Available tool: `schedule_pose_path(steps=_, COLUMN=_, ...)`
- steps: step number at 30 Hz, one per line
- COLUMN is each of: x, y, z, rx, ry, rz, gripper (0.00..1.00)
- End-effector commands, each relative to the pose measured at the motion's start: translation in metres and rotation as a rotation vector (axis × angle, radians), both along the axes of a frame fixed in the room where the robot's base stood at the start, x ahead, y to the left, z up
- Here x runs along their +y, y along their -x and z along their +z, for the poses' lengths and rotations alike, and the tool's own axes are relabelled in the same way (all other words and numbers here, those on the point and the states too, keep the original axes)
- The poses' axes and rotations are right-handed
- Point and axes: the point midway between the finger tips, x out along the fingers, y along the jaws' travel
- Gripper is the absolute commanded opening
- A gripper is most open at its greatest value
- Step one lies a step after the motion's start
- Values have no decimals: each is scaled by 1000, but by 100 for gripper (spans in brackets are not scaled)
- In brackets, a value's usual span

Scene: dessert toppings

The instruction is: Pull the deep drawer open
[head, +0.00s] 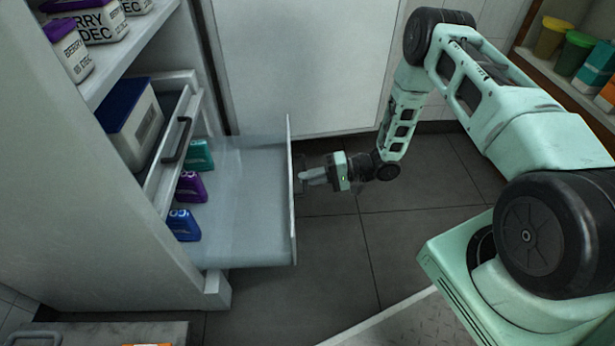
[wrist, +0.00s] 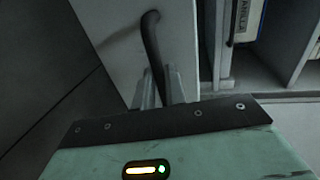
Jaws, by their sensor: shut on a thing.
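The deep drawer (head: 245,215) is the lower drawer of the cabinet on the left. It stands pulled well out, and its floor shows in the head view. A teal, a purple (head: 190,187) and a blue (head: 183,225) container stand at its inner end. My gripper (head: 303,177) is at the outer side of the drawer front (head: 291,195). In the wrist view its fingers are shut on the dark curved handle (wrist: 152,45) of the drawer front. The exact finger contact is dim in both views.
Above is a shallower drawer with a dark handle (head: 177,138) and a blue-lidded box (head: 130,120). A shelf with purple-lidded tubs (head: 68,50) is higher up. A white panel (head: 300,65) stands behind. The dark tiled floor (head: 330,250) in front of the drawer is clear.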

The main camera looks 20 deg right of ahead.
Motion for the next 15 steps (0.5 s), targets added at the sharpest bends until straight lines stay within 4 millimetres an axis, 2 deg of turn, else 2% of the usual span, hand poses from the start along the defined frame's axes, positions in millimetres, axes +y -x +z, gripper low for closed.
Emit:
schedule_pose_path(steps=5, x=0, y=0, z=-1, rx=0, ry=2, rz=-1, gripper=0)
schedule_pose_path(steps=6, x=0, y=0, z=-1, rx=0, ry=2, rz=-1, gripper=24)
schedule_pose_path(steps=7, x=0, y=0, z=-1, rx=0, ry=2, rz=-1, gripper=32)
schedule_pose_path(steps=15, x=0, y=0, z=0, rx=0, ry=1, rz=-1, gripper=34)
